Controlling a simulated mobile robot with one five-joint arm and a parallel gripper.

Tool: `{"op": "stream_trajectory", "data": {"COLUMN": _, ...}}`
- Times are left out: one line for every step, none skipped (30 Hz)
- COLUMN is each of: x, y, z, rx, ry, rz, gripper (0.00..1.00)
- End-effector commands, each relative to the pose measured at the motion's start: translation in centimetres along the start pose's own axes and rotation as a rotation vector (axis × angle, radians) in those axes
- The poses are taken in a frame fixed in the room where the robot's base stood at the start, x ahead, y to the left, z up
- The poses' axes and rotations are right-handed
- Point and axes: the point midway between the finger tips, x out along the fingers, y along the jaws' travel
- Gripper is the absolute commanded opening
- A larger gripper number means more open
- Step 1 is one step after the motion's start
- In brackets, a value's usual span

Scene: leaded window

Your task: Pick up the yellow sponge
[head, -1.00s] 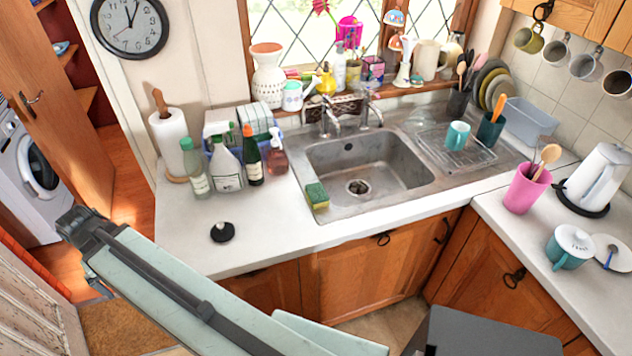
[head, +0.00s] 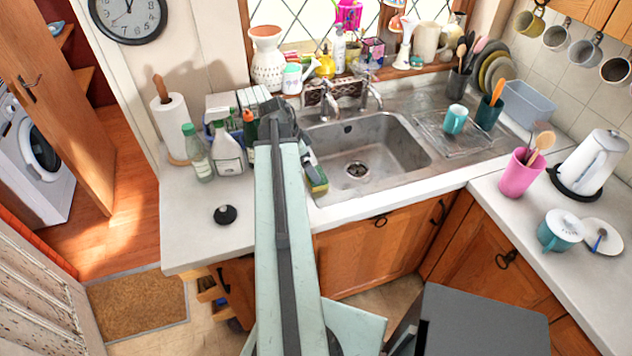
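The yellow sponge (head: 319,185), with a green top, lies on the front left edge of the steel sink (head: 357,200). It is partly hidden by my arm, which reaches up the middle of the picture. My gripper (head: 284,122) is the dark end of the arm, up and to the left of the sponge in the picture. It appears above the back of the counter and covers bottles there. Its fingers are not clear, so I cannot tell whether it is open or shut. The sponge shows apart from it, on the sink edge.
A green-capped bottle (head: 197,155) and a white bottle (head: 228,152) stand left of my gripper. A black round object (head: 225,214) lies on the white counter (head: 195,240). The tap (head: 328,100) stands behind the sink. The basin (head: 385,155) looks empty.

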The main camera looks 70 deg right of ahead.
Motion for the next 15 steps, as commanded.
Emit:
{"op": "stream_trajectory", "data": {"x": 1.4, "y": 0.0, "z": 0.3, "rx": 0.0, "ry": 0.0, "rz": 0.0, "gripper": 1.0}}
{"op": "stream_trajectory", "data": {"x": 1.7, "y": 0.0, "z": 0.3, "rx": 0.0, "ry": 0.0, "rz": 0.0, "gripper": 1.0}}
{"op": "stream_trajectory", "data": {"x": 2.0, "y": 0.0, "z": 0.2, "rx": -0.001, "ry": 0.0, "rz": 0.0, "gripper": 1.0}}
{"op": "stream_trajectory", "data": {"x": 2.0, "y": 0.0, "z": 0.2, "rx": -0.001, "ry": 0.0, "rz": 0.0, "gripper": 1.0}}
{"op": "stream_trajectory", "data": {"x": 2.0, "y": 0.0, "z": 0.1, "rx": -0.001, "ry": 0.0, "rz": 0.0, "gripper": 1.0}}
{"op": "stream_trajectory", "data": {"x": 1.9, "y": 0.0, "z": 0.1, "rx": -0.002, "ry": -0.001, "rz": 0.0, "gripper": 1.0}}
{"op": "stream_trajectory", "data": {"x": 1.9, "y": 0.0, "z": 0.1, "rx": -0.002, "ry": -0.001, "rz": 0.0, "gripper": 1.0}}
{"op": "stream_trajectory", "data": {"x": 2.1, "y": 0.0, "z": 0.2, "rx": -0.002, "ry": -0.001, "rz": 0.0, "gripper": 1.0}}
{"op": "stream_trajectory", "data": {"x": 2.5, "y": 0.0, "z": 0.3, "rx": -0.002, "ry": -0.001, "rz": 0.0, "gripper": 1.0}}
{"op": "stream_trajectory", "data": {"x": 2.9, "y": -0.1, "z": 0.4, "rx": -0.002, "ry": -0.001, "rz": 0.0, "gripper": 1.0}}
{"op": "stream_trajectory", "data": {"x": 3.4, "y": -0.1, "z": 0.5, "rx": -0.002, "ry": -0.001, "rz": 0.0, "gripper": 1.0}}
{"op": "stream_trajectory", "data": {"x": 4.1, "y": -0.1, "z": 0.6, "rx": -0.002, "ry": -0.001, "rz": 0.0, "gripper": 1.0}}
{"op": "stream_trajectory", "data": {"x": 4.7, "y": -0.1, "z": 0.7, "rx": -0.002, "ry": -0.001, "rz": 0.0, "gripper": 1.0}}
{"op": "stream_trajectory", "data": {"x": 5.3, "y": -0.1, "z": 0.8, "rx": -0.002, "ry": -0.001, "rz": 0.0, "gripper": 1.0}}
{"op": "stream_trajectory", "data": {"x": 6.0, "y": -0.2, "z": 0.9, "rx": -0.001, "ry": -0.001, "rz": 0.0, "gripper": 1.0}}
